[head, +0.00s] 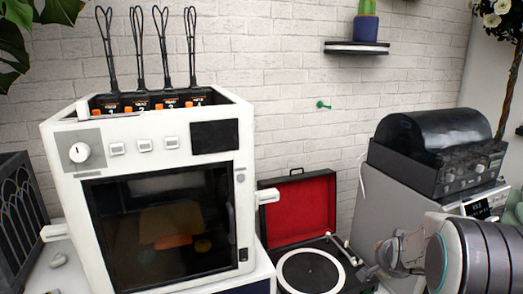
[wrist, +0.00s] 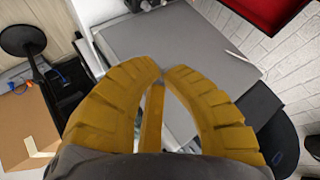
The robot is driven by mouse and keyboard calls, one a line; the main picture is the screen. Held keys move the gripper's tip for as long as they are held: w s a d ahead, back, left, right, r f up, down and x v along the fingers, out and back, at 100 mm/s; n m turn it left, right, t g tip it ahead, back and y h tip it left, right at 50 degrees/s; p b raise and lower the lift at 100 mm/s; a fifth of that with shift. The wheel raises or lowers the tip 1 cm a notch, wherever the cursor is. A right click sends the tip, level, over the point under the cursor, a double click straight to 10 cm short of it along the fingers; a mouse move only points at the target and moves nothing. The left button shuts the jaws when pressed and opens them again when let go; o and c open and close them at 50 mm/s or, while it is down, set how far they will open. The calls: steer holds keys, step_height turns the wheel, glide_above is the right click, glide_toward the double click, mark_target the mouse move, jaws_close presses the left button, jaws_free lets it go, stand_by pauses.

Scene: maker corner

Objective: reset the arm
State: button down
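My gripper (wrist: 164,72) shows in the wrist view as two ribbed yellow fingers. They curve inward and their tips meet or nearly meet, with nothing between the tips. A narrow yellow strip shows between the fingers lower down. The gripper hangs over a grey flat surface (wrist: 180,45), apparently above it; the exact height is hard to tell. In the head view, my rounded grey arm part (head: 480,255) fills the lower right corner, and the yellow fingers do not show there.
A white 3D printer (head: 150,135) stands at left. A record player (head: 310,272) with a red-lined lid (head: 299,208) is open in the middle. A dark-lidded machine (head: 432,140) sits at right, close to my arm. The wrist view shows a cardboard box (wrist: 28,125) and a black round stand (wrist: 22,39).

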steer(key=s+a+r+n+g+y+p, duration=0.1)
steer(key=s+a+r+n+p, duration=0.2)
steer(key=s+a+r, duration=0.4)
steer(key=s+a+r+n+g+y+p, duration=0.1)
steer(key=s+a+r+n+p, duration=0.2)
steer(key=s, duration=0.4)
steer(key=s+a+r+n+g+y+p, duration=0.1)
steer(key=s+a+r+n+p, duration=0.2)
steer(key=s+a, duration=0.3)
steer(key=s+a+r+n+g+p, duration=0.2)
steer(key=s+a+r+n+p, duration=0.1)
steer(key=s, duration=0.6)
steer(key=shift+a+r+y+p, duration=0.4)
steer(key=shift+a+r, duration=0.35)
steer(key=shift+a, duration=0.2)
